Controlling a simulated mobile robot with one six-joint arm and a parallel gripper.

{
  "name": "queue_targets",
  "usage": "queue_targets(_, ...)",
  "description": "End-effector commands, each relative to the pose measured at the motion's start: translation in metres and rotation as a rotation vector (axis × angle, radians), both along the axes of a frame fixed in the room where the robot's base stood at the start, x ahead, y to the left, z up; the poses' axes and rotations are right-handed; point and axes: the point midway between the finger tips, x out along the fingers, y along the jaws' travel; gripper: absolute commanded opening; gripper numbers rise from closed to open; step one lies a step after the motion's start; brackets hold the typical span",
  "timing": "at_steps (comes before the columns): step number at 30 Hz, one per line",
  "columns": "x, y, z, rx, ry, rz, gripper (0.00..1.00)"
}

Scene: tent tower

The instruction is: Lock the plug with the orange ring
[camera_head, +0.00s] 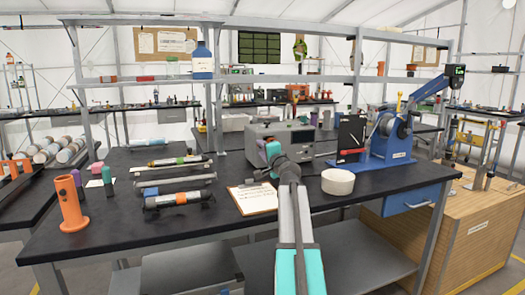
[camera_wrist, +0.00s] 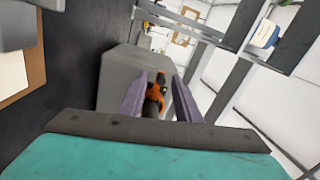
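My gripper (camera_wrist: 159,76) has two purple fingers set apart, and it is in front of a grey boxy device. An orange and black part (camera_wrist: 155,92), which may be the plug with the orange ring, shows between the fingers in the wrist view. I cannot tell whether the fingers touch it. In the head view my gripper (camera_head: 270,152) is at the front left of the grey device (camera_head: 298,136), and my arm hides the plug area. The device also shows in the wrist view (camera_wrist: 115,72).
A clipboard (camera_head: 252,198) and a white roll (camera_head: 338,182) lie on the black bench near my arm. A dark cylinder with an orange band (camera_head: 181,198) and an orange holder (camera_head: 70,205) are at left. A blue machine (camera_head: 388,140) stands at right.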

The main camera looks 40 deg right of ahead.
Motion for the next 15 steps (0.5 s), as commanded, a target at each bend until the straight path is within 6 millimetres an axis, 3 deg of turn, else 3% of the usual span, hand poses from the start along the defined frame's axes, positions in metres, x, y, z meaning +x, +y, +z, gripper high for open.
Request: queue_targets(15,-0.010,0.004,0.000,0.001,-0.001,-0.001,0.30)
